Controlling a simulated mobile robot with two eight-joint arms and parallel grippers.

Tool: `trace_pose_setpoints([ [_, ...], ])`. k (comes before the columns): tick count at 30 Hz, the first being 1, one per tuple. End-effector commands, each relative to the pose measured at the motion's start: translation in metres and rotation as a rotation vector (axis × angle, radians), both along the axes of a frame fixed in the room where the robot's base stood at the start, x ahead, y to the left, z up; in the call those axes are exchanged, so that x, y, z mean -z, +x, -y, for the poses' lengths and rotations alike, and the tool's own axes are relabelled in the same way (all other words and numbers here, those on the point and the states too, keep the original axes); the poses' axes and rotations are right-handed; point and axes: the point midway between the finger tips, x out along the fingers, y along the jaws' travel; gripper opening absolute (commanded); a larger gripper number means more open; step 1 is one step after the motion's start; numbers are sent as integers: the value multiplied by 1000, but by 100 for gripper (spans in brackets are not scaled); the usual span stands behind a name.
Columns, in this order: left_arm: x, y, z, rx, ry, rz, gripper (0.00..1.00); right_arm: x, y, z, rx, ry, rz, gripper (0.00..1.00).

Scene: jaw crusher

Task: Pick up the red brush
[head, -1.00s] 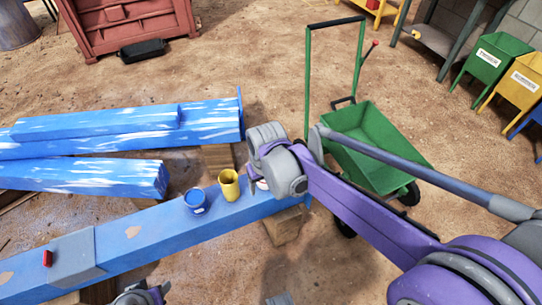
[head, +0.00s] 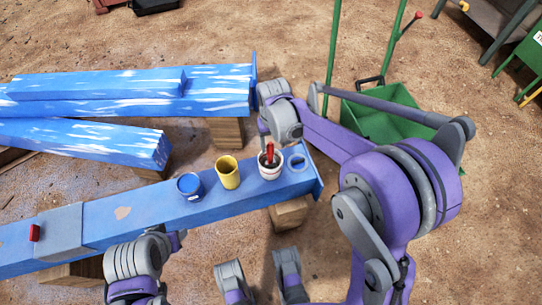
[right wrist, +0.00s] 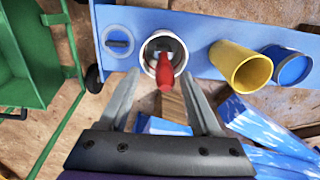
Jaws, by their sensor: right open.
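The red brush (head: 269,152) stands in a white pot (head: 271,170) on the blue beam, its red handle pointing up. In the right wrist view the red handle (right wrist: 165,72) rises from the pot (right wrist: 163,48) towards the camera. My right gripper (right wrist: 160,84) is open and empty, one finger on each side of the handle in that view; contact is not visible. In the head view the right gripper (head: 266,131) is just above the brush. My left gripper (head: 174,240) is low at the left, and its jaws cannot be made out.
The blue beam (head: 110,225) also bears a blue can (head: 189,186), a yellow cup (head: 228,172), a round blue item (head: 298,162) and a small red block (head: 34,233). White-streaked blue beams (head: 80,140) lie behind. A green cart (head: 385,120) stands at the back right.

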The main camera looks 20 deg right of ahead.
Motion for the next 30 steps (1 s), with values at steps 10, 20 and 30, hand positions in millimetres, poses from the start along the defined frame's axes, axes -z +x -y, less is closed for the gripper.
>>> trace_pose_setpoints([
  [10, 9, 1, 0, 0, 0, -3, 50, 29, 2, -3, 0, 0, 0, 65],
  [20, 23, 1, 0, 0, 0, -8, 50, 72, 4, -8, 1, 0, 1, 65],
  [30, 22, 1, 0, 0, 0, -7, 50, 71, 4, -8, 0, 0, 1, 40],
])
